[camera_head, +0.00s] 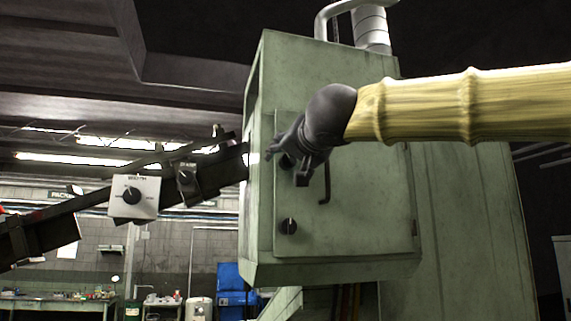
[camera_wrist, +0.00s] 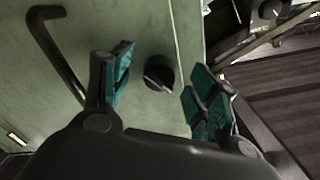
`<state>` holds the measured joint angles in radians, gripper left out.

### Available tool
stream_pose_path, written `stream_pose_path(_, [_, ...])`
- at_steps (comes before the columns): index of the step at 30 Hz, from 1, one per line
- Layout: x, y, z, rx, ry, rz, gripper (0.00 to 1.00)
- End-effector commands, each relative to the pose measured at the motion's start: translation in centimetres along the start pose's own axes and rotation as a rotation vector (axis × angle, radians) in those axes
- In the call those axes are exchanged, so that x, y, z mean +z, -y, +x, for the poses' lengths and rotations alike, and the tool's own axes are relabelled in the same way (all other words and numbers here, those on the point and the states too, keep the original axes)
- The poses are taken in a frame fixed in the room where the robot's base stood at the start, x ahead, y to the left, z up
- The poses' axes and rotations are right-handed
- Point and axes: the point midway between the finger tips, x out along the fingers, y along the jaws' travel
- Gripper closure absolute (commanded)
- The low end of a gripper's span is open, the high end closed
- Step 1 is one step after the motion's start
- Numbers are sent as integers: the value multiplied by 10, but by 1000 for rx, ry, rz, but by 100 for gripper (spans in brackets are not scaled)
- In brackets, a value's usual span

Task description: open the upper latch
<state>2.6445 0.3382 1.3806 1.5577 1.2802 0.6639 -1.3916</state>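The upper latch is a round black knob (camera_wrist: 158,73) on the pale green cabinet door (camera_head: 365,215). In the wrist view it sits between my two spread fingers, apart from both of them. In the head view my gripper (camera_head: 286,165) is in front of the door's upper left part and mostly hides this latch. My gripper also shows in the wrist view (camera_wrist: 160,66), open and empty, with teal finger pads. The lower latch (camera_head: 288,226), a similar black knob, is in plain view near the door's lower left corner. The door looks shut.
A dark bent door handle (camera_head: 326,186) is just right of my gripper; it also shows at the wrist view's left (camera_wrist: 52,50). A dark sloping conveyor (camera_head: 210,175) with a white dial box (camera_head: 134,197) is left of the cabinet. The door's lower middle is clear.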

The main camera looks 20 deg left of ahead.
Motion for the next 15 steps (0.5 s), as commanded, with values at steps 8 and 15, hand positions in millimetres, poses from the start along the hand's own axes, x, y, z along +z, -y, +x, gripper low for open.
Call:
stream_pose_path(8, [0, 0, 0, 1, 0, 1, 96])
stream_pose_path(15, [1, -1, 0, 1, 0, 47, 100])
